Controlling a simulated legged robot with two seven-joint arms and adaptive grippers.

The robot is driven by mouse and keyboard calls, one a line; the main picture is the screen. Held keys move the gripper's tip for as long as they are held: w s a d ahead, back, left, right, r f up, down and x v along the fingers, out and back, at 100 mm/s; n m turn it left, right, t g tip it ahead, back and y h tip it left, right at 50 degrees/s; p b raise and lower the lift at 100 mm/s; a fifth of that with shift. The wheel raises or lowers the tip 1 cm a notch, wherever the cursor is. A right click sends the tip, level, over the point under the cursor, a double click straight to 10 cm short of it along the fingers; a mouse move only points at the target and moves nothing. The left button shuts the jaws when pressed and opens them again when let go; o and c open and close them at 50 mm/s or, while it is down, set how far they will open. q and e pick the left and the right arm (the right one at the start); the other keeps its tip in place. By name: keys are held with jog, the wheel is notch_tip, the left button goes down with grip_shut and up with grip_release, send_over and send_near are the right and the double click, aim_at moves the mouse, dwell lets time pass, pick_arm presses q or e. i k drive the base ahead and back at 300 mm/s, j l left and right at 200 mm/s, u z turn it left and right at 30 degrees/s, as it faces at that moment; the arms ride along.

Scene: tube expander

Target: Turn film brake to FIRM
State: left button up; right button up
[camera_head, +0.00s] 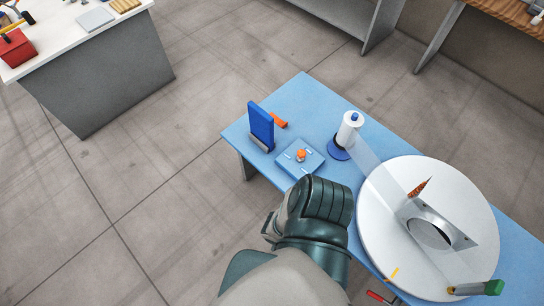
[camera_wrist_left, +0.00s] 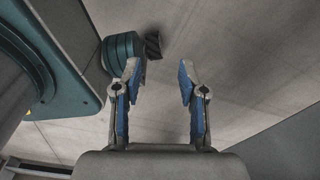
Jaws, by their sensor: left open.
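In the head view an orange knob (camera_head: 301,155) sits on a light-blue square plate (camera_head: 284,163) with small white marks, likely the film brake; its setting is too small to read. A white film roll (camera_head: 347,130) stands on a blue base behind it, with clear film stretching to the right. A teal and grey arm of mine rises from the bottom, just in front of the plate; no fingertips of it show clearly. In the left wrist view my left gripper (camera_wrist_left: 156,75) is open and empty over bare floor, away from the knob.
A large white disc (camera_head: 385,225) with a metal bracket (camera_head: 452,233) fills the right of the blue table (camera_head: 300,95). A blue upright block (camera_head: 261,125) and an orange piece (camera_head: 279,121) stand behind the plate.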

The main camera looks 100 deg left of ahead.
aim_at(301, 153)
jog(key=u, duration=3)
